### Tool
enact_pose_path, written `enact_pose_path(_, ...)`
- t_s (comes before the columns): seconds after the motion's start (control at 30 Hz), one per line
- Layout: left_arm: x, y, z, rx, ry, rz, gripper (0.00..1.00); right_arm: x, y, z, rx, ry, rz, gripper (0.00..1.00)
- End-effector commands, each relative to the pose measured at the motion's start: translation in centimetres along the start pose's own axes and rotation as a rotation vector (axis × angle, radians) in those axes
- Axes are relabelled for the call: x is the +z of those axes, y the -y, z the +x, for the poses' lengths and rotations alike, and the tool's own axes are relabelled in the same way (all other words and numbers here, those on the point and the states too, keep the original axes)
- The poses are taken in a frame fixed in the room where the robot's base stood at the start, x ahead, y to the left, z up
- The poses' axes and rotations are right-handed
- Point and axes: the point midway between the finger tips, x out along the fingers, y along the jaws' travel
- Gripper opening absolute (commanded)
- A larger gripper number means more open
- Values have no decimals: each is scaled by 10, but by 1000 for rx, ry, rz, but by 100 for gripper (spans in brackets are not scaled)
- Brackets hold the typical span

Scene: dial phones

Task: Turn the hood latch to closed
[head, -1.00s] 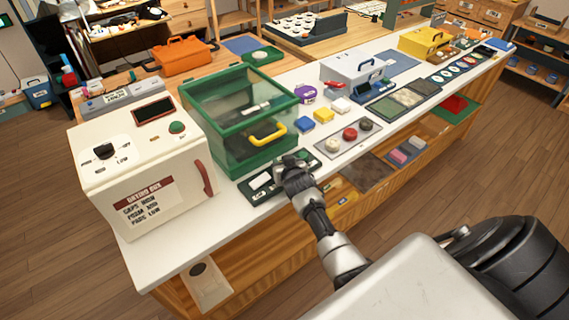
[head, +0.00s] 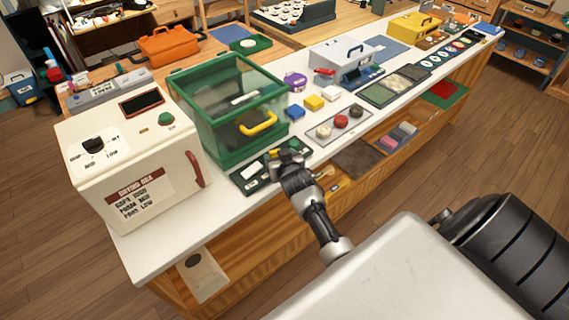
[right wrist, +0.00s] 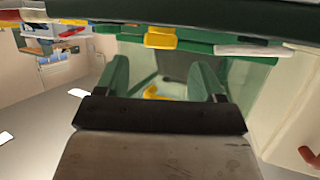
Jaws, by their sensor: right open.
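The hood is a green-framed box with clear panes (head: 228,100) and a yellow handle (head: 260,123) on its front. A dark green panel (head: 246,182) with a white plate lies on the counter in front of it. My right gripper (head: 288,155) is over the right part of this panel and hides some of it. I cannot make out the latch or its setting there. In the right wrist view my two fingers (right wrist: 160,78) are spread, with nothing seen held between them. The hood's green frame and yellow parts show beyond them. My left gripper is not in view.
A white drying box (head: 130,160) with a red handle stands left of the hood. A tray with round knobs (head: 338,127) and small coloured blocks (head: 314,102) are to the right. The white counter's front edge (head: 170,257) has open shelves below.

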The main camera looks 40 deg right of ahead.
Motion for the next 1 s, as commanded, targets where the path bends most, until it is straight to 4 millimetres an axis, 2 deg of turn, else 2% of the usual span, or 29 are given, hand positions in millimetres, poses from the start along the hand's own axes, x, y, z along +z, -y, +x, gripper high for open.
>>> enact_pose_path(0.1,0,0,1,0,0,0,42,1,1,-21,-1,-1,0,68)
enact_pose_path(0.33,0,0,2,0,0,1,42,0,1,-49,-1,-2,1,68)
enact_pose_path(0.5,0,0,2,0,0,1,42,-1,1,-56,-1,-2,1,68)
enact_pose_path(0.77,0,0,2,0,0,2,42,-1,1,-57,-1,-2,1,68)
enact_pose_path(0.87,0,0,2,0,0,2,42,1,1,-60,-2,7,-4,53)
enact_pose_path(0.97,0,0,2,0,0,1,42,10,4,-74,-10,62,-31,53)
enact_pose_path(1.0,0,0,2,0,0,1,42,16,6,-85,-17,101,-48,53)
